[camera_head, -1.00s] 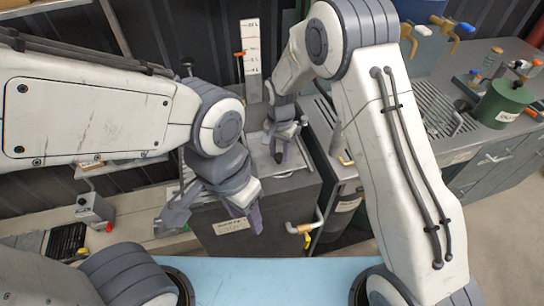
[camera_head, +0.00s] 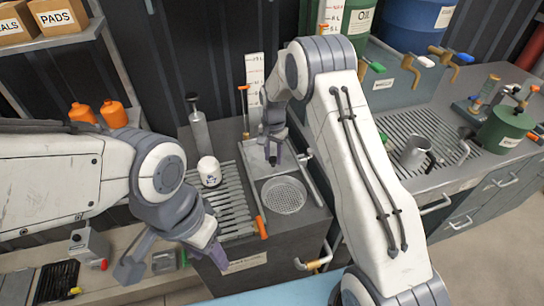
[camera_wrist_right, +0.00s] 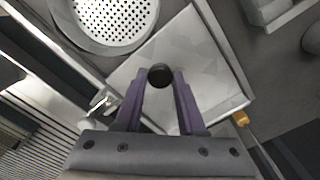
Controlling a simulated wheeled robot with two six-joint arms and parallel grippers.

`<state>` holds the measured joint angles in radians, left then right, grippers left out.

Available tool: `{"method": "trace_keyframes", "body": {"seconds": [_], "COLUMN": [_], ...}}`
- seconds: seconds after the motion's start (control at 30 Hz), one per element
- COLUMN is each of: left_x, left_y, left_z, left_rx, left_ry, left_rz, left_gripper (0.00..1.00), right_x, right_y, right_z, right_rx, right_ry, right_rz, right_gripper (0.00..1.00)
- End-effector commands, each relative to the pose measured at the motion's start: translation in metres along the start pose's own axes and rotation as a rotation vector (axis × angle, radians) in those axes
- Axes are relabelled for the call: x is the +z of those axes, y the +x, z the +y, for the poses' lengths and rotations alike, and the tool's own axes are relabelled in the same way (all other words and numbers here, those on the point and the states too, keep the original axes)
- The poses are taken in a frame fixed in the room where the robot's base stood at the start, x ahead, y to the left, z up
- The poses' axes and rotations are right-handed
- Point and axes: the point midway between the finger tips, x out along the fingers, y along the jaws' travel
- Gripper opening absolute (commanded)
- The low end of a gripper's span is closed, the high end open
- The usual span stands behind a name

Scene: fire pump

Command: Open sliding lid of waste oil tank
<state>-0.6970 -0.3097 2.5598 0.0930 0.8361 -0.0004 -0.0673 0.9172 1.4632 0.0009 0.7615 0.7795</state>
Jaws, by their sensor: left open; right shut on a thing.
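The waste oil tank (camera_head: 285,240) stands in the middle of the head view, its front label too small to read. Its flat grey sliding lid (camera_head: 256,166) lies at the back of the top, and a round perforated strainer (camera_head: 284,195) shows uncovered in front of it. My right gripper (camera_head: 273,155) is shut on the lid's knob. In the right wrist view, the dark round knob (camera_wrist_right: 160,75) sits between the purple fingertips, over the pale lid (camera_wrist_right: 205,60), with the strainer (camera_wrist_right: 118,22) beside it. My left gripper (camera_head: 172,262) is open and empty, left of the tank's front.
A slotted rack (camera_head: 230,205), a white canister (camera_head: 209,171) and an orange-handled tool (camera_head: 261,227) are left of the strainer. A measuring gauge (camera_head: 254,80) stands behind the lid. The right counter holds a metal cup (camera_head: 414,152) and a green can (camera_head: 504,130).

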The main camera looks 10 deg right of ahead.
Motion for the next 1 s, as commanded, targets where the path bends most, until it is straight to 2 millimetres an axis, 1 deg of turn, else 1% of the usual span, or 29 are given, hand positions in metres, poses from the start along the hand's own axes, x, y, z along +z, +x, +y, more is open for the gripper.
{"method": "trace_keyframes", "body": {"seconds": [0.07, 0.1, 0.17, 0.2, 0.47, 0.57, 0.67, 0.9, 1.0], "left_x": [0.000, 0.000, 0.000, 0.000, 0.000, 0.000, 0.000, 0.001, 0.001], "left_y": [0.000, 0.000, 0.000, 0.000, 0.000, 0.001, 0.004, 0.013, 0.015], "left_z": [0.000, 0.000, 0.000, 0.000, 0.000, 0.000, 0.000, -0.001, -0.001], "left_rx": [0.000, 0.000, 0.000, 0.000, 0.000, 0.000, 0.000, 0.000, 0.000], "left_ry": [0.000, 0.000, 0.000, 0.000, 0.000, 0.000, 0.000, 0.000, 0.000], "left_rz": [0.000, 0.000, 0.000, 0.000, 0.000, 0.000, 0.000, 0.000, 0.000], "left_gripper": [0.50, 0.50, 0.50, 0.50, 0.50, 0.50, 0.50, 0.50, 0.50], "right_x": [-0.001, -0.001, -0.001, -0.001, 0.000, 0.000, -0.001, -0.001, -0.001], "right_y": [-0.001, -0.001, -0.001, -0.001, -0.001, -0.005, -0.017, -0.065, -0.082], "right_z": [-0.001, -0.001, -0.001, -0.001, -0.001, -0.002, -0.002, -0.002, -0.002], "right_rx": [-0.002, -0.002, -0.002, -0.002, -0.001, -0.001, -0.003, -0.005, -0.003], "right_ry": [0.000, 0.000, 0.000, 0.000, -0.002, -0.002, -0.002, -0.002, -0.001], "right_rz": [0.004, 0.004, 0.004, 0.003, 0.002, 0.003, 0.004, 0.006, 0.005], "right_gripper": [0.00, 0.43, 0.66, 0.69, 0.69, 0.69, 0.69, 0.69, 0.69]}}
